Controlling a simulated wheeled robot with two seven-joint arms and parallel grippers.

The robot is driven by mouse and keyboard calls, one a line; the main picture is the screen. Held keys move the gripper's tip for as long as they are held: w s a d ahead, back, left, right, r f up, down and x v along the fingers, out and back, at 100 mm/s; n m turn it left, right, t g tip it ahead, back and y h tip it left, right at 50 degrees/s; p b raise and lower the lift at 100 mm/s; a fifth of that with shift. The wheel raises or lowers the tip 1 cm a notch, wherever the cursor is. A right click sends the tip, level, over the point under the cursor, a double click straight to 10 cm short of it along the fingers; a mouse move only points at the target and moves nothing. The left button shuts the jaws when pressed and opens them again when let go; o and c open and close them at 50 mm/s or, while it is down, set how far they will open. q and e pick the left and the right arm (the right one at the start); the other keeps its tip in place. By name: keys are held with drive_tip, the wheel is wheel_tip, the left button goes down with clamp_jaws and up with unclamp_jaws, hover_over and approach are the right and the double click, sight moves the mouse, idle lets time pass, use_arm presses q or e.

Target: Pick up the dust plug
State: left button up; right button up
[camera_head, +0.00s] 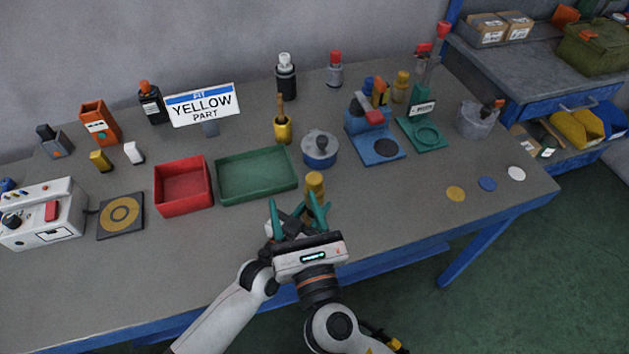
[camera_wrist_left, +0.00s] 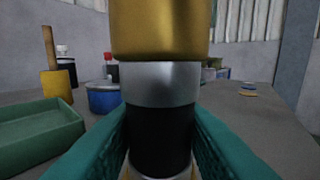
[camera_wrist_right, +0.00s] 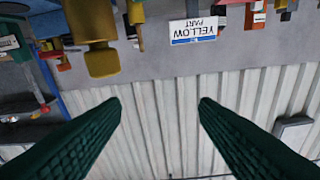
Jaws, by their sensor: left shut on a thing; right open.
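My left gripper (camera_wrist_left: 160,145) is shut on an upright cylinder (camera_wrist_left: 160,85) with a gold top, a silver band and a black lower body. Its gold top (camera_head: 315,183) shows in the head view above the front of the bench. My right gripper (camera_head: 298,212) is open and empty in front of it. In the right wrist view, which is upside down, a gold-topped part (camera_wrist_right: 97,45) is off to one side of the open fingers. No piece is labelled dust plug; a small yellow piece (camera_head: 100,161) and a white piece (camera_head: 133,152) lie at the left.
A red tray (camera_head: 183,212) and a green tray (camera_head: 220,199) stand mid-bench, both empty. A sign (camera_head: 202,104) reads "YELLOW PART". A blue fixture (camera_head: 390,158), a green fixture (camera_head: 421,146) and a round grey-blue pot (camera_head: 319,150) stand to the right. The front right is mostly clear.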

sight(314, 173)
drive_tip(key=s+d+f+m+h, duration=0.1)
drive_tip(key=d+f+h, duration=0.2)
drive_tip(key=d+h, duration=0.1)
drive_tip(key=shift+g, duration=0.4)
drive_tip(key=w, duration=0.5)
drive_tip(key=shift+w+a+f, duration=0.1)
drive_tip(key=shift+w, duration=0.05)
drive_tip(key=w, duration=0.6)
drive_tip(key=shift+w+a+r, duration=0.2)
drive_tip(key=shift+a, duration=0.2)
drive_tip(key=c, duration=1)
use_arm(q)
drive_tip(key=o, duration=1.2)
use_arm(e)
wheel_tip(314, 173, up, 10)
